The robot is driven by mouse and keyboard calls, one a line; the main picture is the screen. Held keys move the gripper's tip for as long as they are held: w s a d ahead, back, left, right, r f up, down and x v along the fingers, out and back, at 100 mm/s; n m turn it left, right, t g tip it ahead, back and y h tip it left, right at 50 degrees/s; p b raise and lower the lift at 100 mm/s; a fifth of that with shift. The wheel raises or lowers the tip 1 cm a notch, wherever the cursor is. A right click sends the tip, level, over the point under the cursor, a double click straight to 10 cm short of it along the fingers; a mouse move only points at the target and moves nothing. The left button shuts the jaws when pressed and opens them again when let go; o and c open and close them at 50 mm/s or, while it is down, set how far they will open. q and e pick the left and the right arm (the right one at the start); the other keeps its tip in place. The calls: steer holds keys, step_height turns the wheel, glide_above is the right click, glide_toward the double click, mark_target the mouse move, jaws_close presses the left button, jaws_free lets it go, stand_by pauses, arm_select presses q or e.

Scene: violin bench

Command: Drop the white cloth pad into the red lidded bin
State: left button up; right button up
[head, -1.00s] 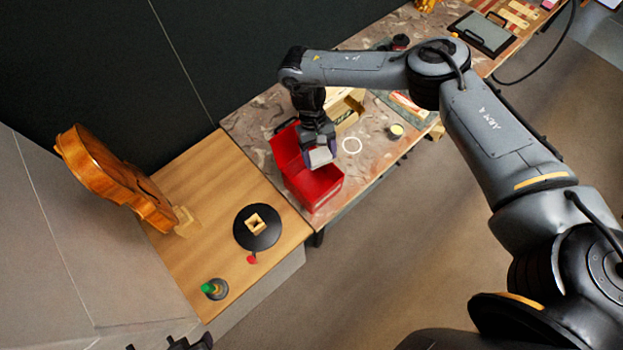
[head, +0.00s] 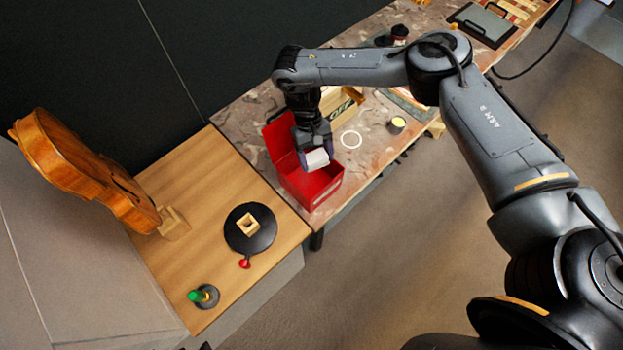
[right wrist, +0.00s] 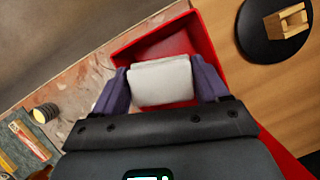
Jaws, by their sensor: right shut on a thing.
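The red bin (head: 313,190) stands on the stone-patterned bench with its lid (head: 280,137) tipped open at the back left. My right gripper (head: 316,160) is over the bin's opening and shut on the white cloth pad (head: 317,159). In the right wrist view the pad (right wrist: 162,82) sits between the two fingers of the gripper (right wrist: 165,88), in front of the red bin (right wrist: 165,45). I cannot tell whether the pad is above the rim or slightly below it. My left gripper is not clearly visible.
A wooden table to the left holds a violin (head: 85,172), a black round turntable (head: 240,240) with a wooden block, and a green-topped item (head: 201,296).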

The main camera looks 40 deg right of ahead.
steer(key=o, duration=1)
steer(key=shift+o, duration=0.2)
steer(key=shift+w+r, duration=0.2)
steer(key=shift+r, duration=0.35)
steer(key=p+v, duration=0.2)
steer(key=v, duration=0.7)
steer(key=shift+r, duration=0.35)
steer(key=shift+d, duration=0.1)
